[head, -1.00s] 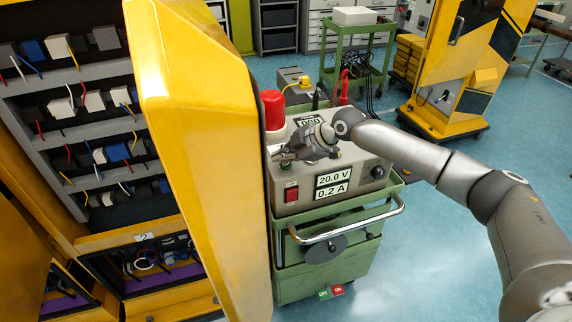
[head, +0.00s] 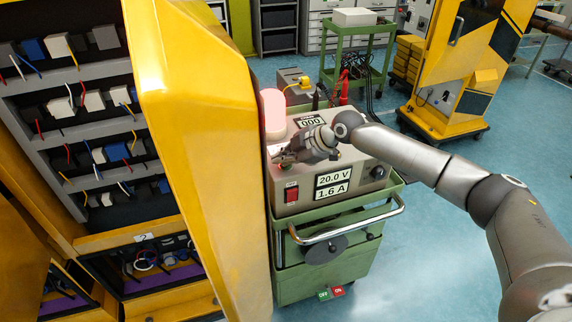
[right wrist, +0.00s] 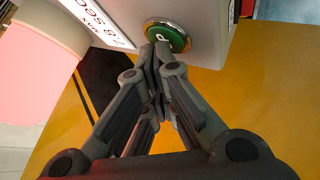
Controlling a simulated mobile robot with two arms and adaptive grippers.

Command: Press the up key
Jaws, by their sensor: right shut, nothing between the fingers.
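The up key is a round green button with a metal rim (right wrist: 167,36) in the right wrist view; a white letter P shows on it and the rest is covered. It sits on the grey control box (head: 360,176). My right gripper (head: 279,158) is shut and empty, over the left part of the box. In the right wrist view its fingertips (right wrist: 159,52) meet the key's lower left edge and appear to touch it. In the head view the gripper hides the key. The beacon (head: 272,112) glows pale pink. The displays (head: 333,185) read 20.0 V and 1.6 A. My left gripper is out of view.
A tall yellow cabinet door (head: 205,170) stands close on the left of the box. The box rests on a green cart (head: 320,270) with a chrome handle (head: 340,228). A red switch (head: 291,194) is on the box front.

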